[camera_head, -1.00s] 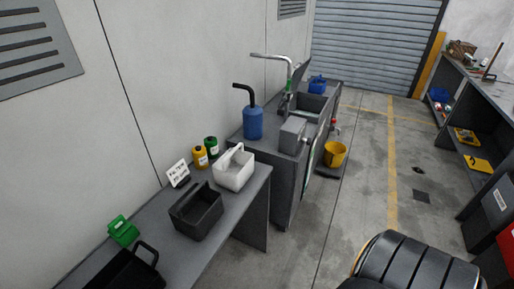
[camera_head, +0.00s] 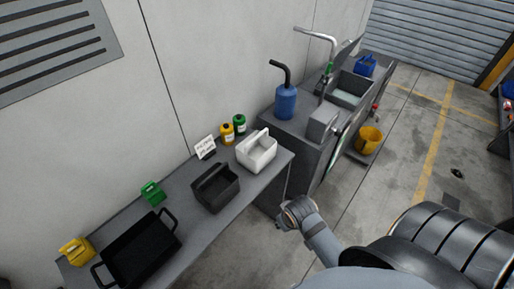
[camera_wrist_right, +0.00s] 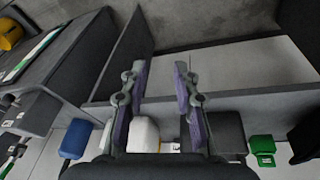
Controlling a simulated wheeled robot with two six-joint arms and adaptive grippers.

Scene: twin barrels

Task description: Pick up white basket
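The white basket (camera_head: 257,152) with a raised handle stands upright at the right end of the grey bench (camera_head: 180,243). In the right wrist view the white basket (camera_wrist_right: 144,134) shows low between the fingers, partly hidden by the gripper. My right gripper (camera_wrist_right: 160,68) is open and empty, apart from the basket, with the bench edge behind its fingers. In the head view my right arm reaches in from the lower right towards the bench's end; the fingers cannot be made out there. My left gripper is in neither view.
A black basket (camera_head: 215,188) stands left of the white one, with yellow (camera_head: 227,134) and green (camera_head: 240,124) bottles and a small sign (camera_head: 205,147) behind. A black tray (camera_head: 138,252) is further left. A sink unit with a blue canister (camera_head: 286,102) stands to the right.

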